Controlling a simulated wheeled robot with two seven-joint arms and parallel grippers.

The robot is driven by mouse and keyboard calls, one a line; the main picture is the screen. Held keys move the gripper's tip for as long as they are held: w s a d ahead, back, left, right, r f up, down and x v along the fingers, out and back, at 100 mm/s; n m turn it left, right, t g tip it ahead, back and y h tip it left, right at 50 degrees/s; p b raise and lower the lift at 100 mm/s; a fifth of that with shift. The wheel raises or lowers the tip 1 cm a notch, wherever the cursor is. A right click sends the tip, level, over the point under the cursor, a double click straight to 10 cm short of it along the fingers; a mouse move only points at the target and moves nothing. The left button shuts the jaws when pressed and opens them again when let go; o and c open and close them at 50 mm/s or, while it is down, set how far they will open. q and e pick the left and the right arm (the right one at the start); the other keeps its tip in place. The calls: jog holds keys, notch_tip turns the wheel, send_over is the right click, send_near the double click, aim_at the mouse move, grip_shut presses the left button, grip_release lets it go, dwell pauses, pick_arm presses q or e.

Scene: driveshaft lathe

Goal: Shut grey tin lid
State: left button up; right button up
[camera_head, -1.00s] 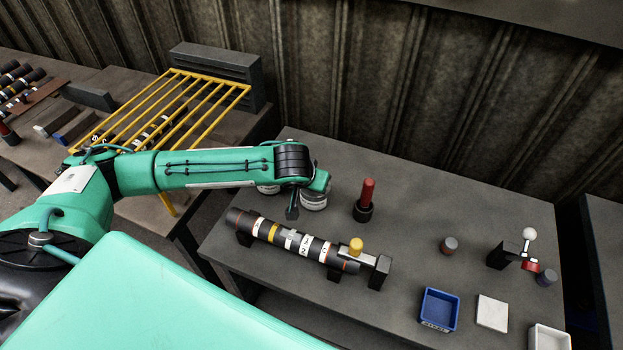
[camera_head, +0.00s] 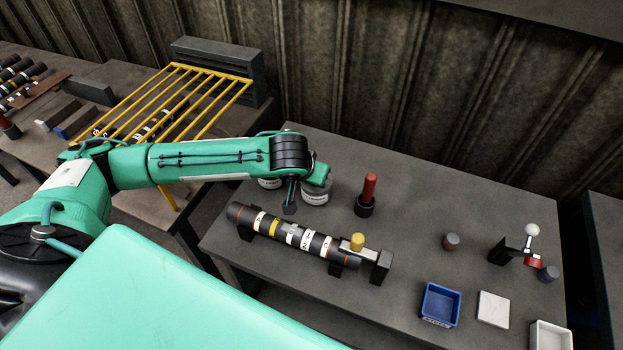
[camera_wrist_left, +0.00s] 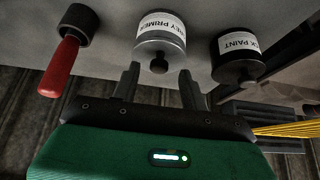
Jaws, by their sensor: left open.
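The grey tin with a "GREY PRIMER" label shows in the left wrist view (camera_wrist_left: 162,32), its lid (camera_wrist_left: 160,53) carrying a black knob (camera_wrist_left: 159,66). I cannot tell whether the lid sits fully down. In the head view the tin (camera_head: 316,195) stands on the bench, partly hidden by my left wrist. My left gripper (camera_wrist_left: 159,84) is open and empty, its fingertips just short of the knob with the knob between their lines. In the head view my arm hides most of the gripper. My right gripper is not in view.
A black "PAINT" tin (camera_wrist_left: 236,55) stands close beside the grey tin. A red-handled tool (camera_head: 367,192) stands on the other side. A banded driveshaft (camera_head: 292,235) lies on supports in front. A blue tray (camera_head: 440,305) and white pad (camera_head: 493,309) lie to the right.

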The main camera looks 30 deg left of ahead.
pick_arm(q)
jog(key=b+v, duration=0.1)
jog(key=v, duration=1)
